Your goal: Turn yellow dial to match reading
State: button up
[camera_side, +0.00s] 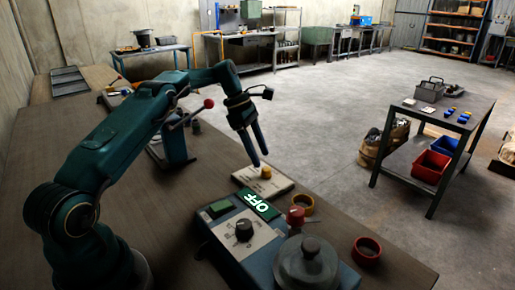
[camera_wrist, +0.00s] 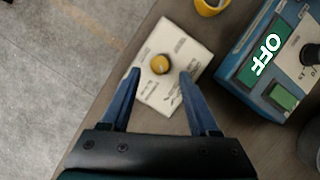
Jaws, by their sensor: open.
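The yellow dial (camera_side: 266,173) stands on a pale plate (camera_side: 283,186) near the bench's far edge. In the wrist view the dial (camera_wrist: 160,64) is a round yellow knob on the printed plate (camera_wrist: 197,53), just ahead of the fingertips. My gripper (camera_side: 256,160) is above the dial, pointing down; in the wrist view my gripper (camera_wrist: 159,73) is open, with one blue finger on each side of the dial. I cannot tell if a finger touches it. A blue control box (camera_side: 225,236) has a lit display (camera_side: 259,206) reading OFF, a green button (camera_side: 220,208) and a black knob (camera_side: 244,229).
A yellow ring (camera_side: 302,205), a red knob (camera_side: 295,215) and a red ring (camera_side: 367,250) are near the box. A round metal lid (camera_side: 306,262) is in front. A red-knobbed lever (camera_side: 208,104) stands behind my arm. The bench edge runs close beside the plate.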

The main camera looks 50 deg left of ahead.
aim_at(265, 168)
jog(key=x, duration=0.4)
jog(key=shift+s+r+n+t+y, duration=0.15)
jog(key=shift+n+t+y, duration=0.25)
jog(key=shift+n, duration=1)
jog(key=v, duration=0.5)
jog(key=shift+r, duration=0.25)
jog(key=s+d+r+m+t, duration=0.1)
jog(key=d+r+m+t, duration=0.15)
jog(key=d+r, duration=0.6)
jog(key=s+d+r+m+y, duration=0.1)
jog(key=s+d+r+m, duration=0.2)
jog(key=s+m, duration=0.3)
jog(key=s+d+r+m+y, duration=0.1)
jog(key=s+d+r+m, duration=0.2)
jog(key=s+m, duration=0.3)
jog(key=shift+s+d+r, duration=0.15)
jog(key=shift+s+d, duration=0.25)
jog(key=shift+s, duration=1.3)
